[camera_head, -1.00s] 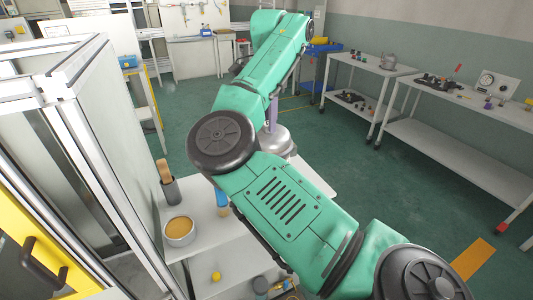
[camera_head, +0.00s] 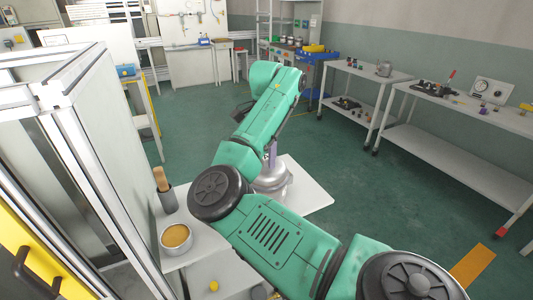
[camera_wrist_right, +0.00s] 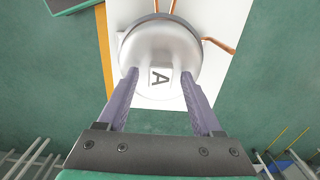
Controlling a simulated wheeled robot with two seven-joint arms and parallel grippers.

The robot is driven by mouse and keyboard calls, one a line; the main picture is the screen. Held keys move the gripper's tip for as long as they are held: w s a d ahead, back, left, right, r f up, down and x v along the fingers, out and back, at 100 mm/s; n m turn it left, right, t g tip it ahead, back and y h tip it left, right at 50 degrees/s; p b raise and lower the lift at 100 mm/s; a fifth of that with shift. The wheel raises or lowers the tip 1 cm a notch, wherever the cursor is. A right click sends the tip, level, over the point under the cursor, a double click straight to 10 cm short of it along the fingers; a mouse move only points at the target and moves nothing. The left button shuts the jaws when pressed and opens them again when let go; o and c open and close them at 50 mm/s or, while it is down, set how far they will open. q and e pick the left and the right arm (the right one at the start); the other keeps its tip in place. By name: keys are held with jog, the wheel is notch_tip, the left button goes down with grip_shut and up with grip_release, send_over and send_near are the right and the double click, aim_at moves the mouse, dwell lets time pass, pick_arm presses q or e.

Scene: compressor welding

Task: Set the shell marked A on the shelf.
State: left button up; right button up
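The shell marked A (camera_wrist_right: 160,52) is a silvery rounded body, with its "A" label facing the right wrist camera. In the head view it shows as a grey metal body (camera_head: 273,181) below my right gripper (camera_head: 270,155). In the wrist view, the purple fingers of my right gripper (camera_wrist_right: 160,88) lie on both sides of the label and appear closed on the shell. A white flat surface (camera_head: 312,190) lies beneath and beside the shell; their contact is unclear. Copper tubes (camera_wrist_right: 218,45) stick out around the shell. My left gripper is out of view.
A glass-walled cabinet (camera_head: 115,150) stands close on the left. A tin (camera_head: 176,239) and a dark cup with a wooden handle (camera_head: 167,196) stand beside it. White two-level benches (camera_head: 440,155) line the right wall. A rack (camera_head: 297,30) stands behind. Open green floor lies between.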

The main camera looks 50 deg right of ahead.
jog(key=shift+r, duration=0.25)
notch_tip(320, 180, up, 12)
jog(key=shift+f+p, duration=0.15)
jog(key=shift+p, duration=0.3)
